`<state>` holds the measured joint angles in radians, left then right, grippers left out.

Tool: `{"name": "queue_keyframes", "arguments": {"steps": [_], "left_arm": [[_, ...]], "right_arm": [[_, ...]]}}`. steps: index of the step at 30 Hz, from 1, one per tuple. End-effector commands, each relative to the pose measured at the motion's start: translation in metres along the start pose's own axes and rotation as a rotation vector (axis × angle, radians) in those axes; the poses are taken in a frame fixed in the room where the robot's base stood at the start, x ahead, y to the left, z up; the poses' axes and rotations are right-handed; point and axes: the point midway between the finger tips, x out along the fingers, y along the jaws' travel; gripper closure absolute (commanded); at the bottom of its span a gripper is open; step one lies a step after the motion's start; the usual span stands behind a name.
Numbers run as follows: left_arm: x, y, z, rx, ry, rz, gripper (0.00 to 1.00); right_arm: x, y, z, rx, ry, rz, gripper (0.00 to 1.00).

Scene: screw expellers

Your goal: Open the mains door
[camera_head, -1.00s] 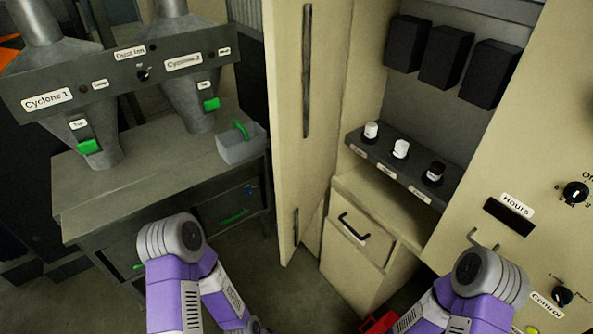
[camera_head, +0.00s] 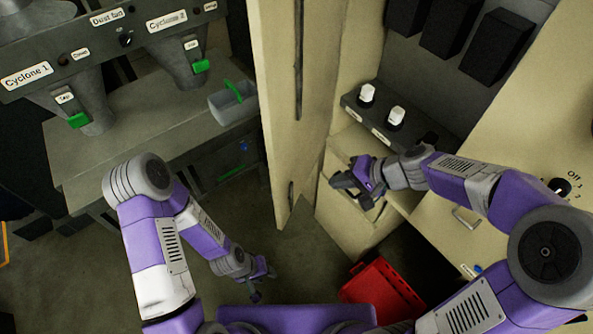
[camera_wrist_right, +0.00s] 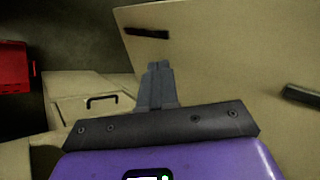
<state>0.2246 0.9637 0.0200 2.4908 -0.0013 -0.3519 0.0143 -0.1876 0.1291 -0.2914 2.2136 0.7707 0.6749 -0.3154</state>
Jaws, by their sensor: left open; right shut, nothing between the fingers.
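A tall cream door (camera_head: 272,90) with dark vertical bars stands swung outward from the cream cabinet, which shows its inside; I take it to be the mains door. In the right wrist view the door panel (camera_wrist_right: 225,50) fills the upper right. My right gripper (camera_head: 343,181) is shut and empty, just right of the door's edge in the head view, in front of the small drawer. Its fingers (camera_wrist_right: 157,72) point toward the panel in the wrist view; I cannot tell whether they touch it. My left gripper (camera_head: 258,290) hangs low, open and empty, left of and below the door.
Inside the cabinet is a shelf with white knobs (camera_head: 396,117) and dark boxes (camera_head: 440,20) above. A red box (camera_head: 383,290) sits on the floor below. A grey bench (camera_head: 150,150) with a grey bin (camera_head: 232,103) stands left. Floor between bench and door is clear.

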Motion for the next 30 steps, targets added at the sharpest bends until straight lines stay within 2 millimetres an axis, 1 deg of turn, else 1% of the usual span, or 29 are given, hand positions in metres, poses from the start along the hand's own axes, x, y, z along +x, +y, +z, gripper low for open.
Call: {"name": "queue_keyframes", "arguments": {"steps": [1,2,5,8,15,18,21,24,30], "left_arm": [[-0.001,0.000,0.000,0.000,0.000,0.000,0.57],[-0.001,0.000,0.000,0.000,-0.001,0.000,0.57],[0.002,-0.001,0.000,0.000,-0.001,0.000,0.57],[0.005,-0.002,0.000,-0.001,-0.001,0.000,0.57],[0.014,-0.005,0.000,-0.001,-0.001,0.000,0.57],[0.018,-0.007,-0.001,-0.001,-0.001,0.000,0.57],[0.011,-0.004,0.000,-0.001,-0.001,0.000,0.57],[0.008,-0.003,0.000,0.000,0.000,0.000,0.57],[0.007,-0.003,0.000,0.000,0.000,0.000,0.57]], "right_arm": [[-0.004,-0.007,0.000,-0.005,0.000,-0.017,1.00],[-0.003,-0.009,0.000,-0.006,-0.001,-0.023,1.00],[0.006,-0.009,0.001,-0.005,-0.004,-0.028,1.00],[0.025,-0.008,0.002,-0.003,-0.006,-0.025,1.00],[0.078,-0.009,0.002,-0.003,-0.005,-0.023,1.00],[0.098,-0.009,0.002,-0.003,-0.006,-0.022,1.00],[0.106,-0.024,0.002,-0.007,-0.004,-0.024,1.00],[0.114,-0.032,0.001,-0.006,-0.002,-0.024,1.00],[0.122,-0.039,0.001,-0.004,-0.002,-0.024,1.00]]}}
